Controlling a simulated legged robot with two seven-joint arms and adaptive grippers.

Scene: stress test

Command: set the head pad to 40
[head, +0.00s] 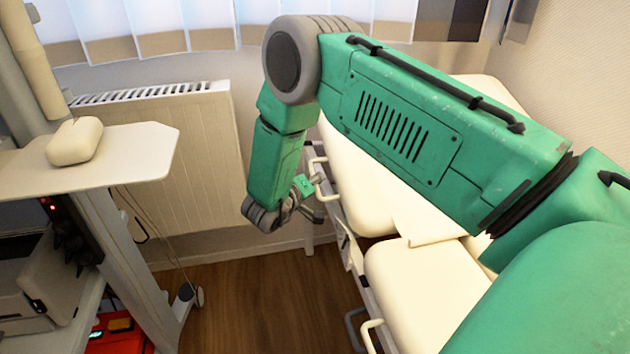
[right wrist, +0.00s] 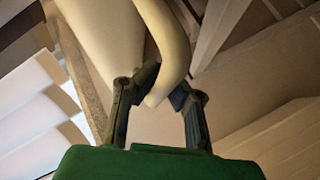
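The cream treatment table stands at the centre right, and its head pad (head: 352,178) is at the far end, partly covered by my right arm. The pad's angle cannot be read from here. A cream bent handle (head: 319,179) sticks out from the table's side below the pad. My right gripper (head: 312,207) is beside the table at this handle. In the right wrist view, the cream handle (right wrist: 165,40) passes between the two dark fingers, and both fingertips appear to press on it near its end. My left gripper is not in view.
A second cream handle (head: 371,335) sits lower along the table's side. A radiator (head: 185,160) and window blinds are behind. A trolley with a white shelf (head: 125,160) and a cream rounded object (head: 75,141) stands left. Wooden floor (head: 250,305) lies clear between trolley and table.

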